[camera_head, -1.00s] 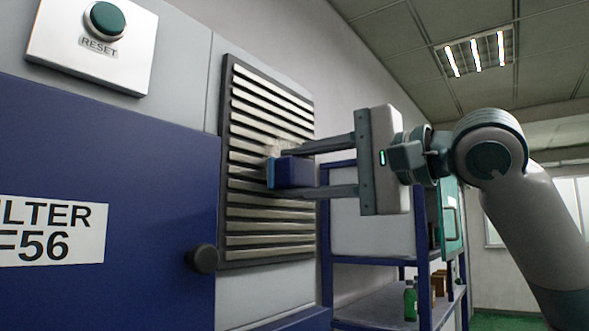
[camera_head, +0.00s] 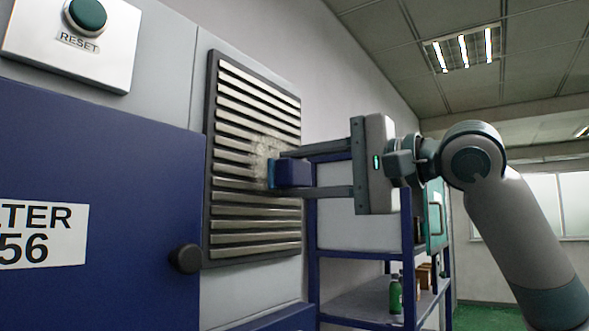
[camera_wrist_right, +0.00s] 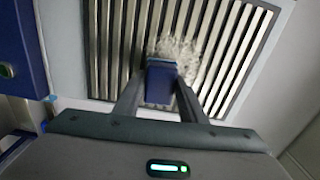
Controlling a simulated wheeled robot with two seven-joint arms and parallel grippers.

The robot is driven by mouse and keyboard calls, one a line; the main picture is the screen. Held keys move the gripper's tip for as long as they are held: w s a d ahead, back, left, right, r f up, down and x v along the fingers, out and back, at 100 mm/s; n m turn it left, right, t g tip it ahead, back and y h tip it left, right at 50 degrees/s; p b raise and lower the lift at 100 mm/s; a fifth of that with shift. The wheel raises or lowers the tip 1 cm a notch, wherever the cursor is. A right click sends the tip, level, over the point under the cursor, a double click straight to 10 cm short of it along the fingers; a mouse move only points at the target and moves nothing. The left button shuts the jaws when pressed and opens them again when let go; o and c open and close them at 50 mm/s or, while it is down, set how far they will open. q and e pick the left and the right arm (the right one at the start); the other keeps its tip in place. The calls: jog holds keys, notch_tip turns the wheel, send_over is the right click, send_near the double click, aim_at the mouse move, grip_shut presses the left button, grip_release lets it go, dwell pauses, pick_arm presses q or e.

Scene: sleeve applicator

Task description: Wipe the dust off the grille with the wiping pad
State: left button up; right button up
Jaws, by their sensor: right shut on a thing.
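The grille (camera_head: 255,105) is a dark-framed panel of pale horizontal slats on the machine's wall; it also shows in the right wrist view (camera_wrist_right: 112,45). A pale, patchy layer of dust (camera_head: 268,143) lies on its slats around the pad, seen also in the right wrist view (camera_wrist_right: 183,52). My right gripper (camera_head: 290,172) is shut on the blue wiping pad (camera_head: 292,173), which is at the grille's face near its right side. The pad (camera_wrist_right: 160,84) partly hides the dust and slats behind it. I cannot tell whether it touches the slats. My left gripper is not in view.
A blue cabinet door (camera_head: 100,160) with a dark round knob (camera_head: 185,259) stands left of the grille. A reset button (camera_head: 87,14) sits on a white box above. A blue-framed shelf (camera_head: 365,300) with a green bottle (camera_head: 395,294) stands behind my right arm.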

aim_at(311, 165)
dwell(0.4)
jog(key=shift+w+d, duration=0.5)
jog(key=shift+w, duration=0.25)
jog(key=shift+w+d, duration=0.5)
jog(key=shift+w, duration=0.2)
jog(key=shift+r, duration=0.1)
jog(key=shift+r, duration=0.85)
jog(key=shift+s, duration=0.1)
jog(key=shift+s+a+f+b, duration=0.1)
jog(key=shift+s+a+b, duration=0.55)
jog(key=shift+s, duration=0.2)
jog(key=shift+s+a, duration=0.4)
jog(key=shift+s, duration=0.1)
